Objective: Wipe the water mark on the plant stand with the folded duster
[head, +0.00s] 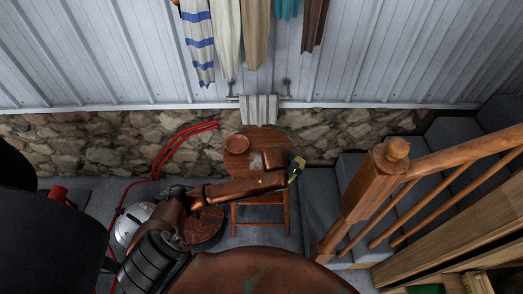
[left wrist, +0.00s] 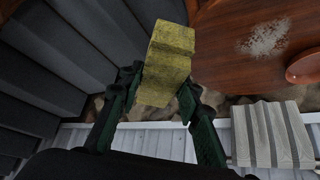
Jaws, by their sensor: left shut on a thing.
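The folded duster (left wrist: 168,65) is a thick yellow block, held between the two dark green fingers of my left gripper (left wrist: 162,90). In the head view the duster (head: 293,176) shows at the right edge of the round wooden plant stand (head: 258,138), and my left arm reaches across from the lower left. The plant stand (left wrist: 222,62) fills the upper right of the left wrist view. The water mark (left wrist: 265,37) is a pale speckled patch on its top, apart from the duster. My right gripper is not in view.
A terracotta dish (head: 237,143) sits on the stand's top, near the water mark in the wrist view. A grey cloth (head: 259,108) hangs on the wall behind. A wooden stair post (head: 372,185) stands to the right. Red tubing (head: 180,145) lies left of the stand.

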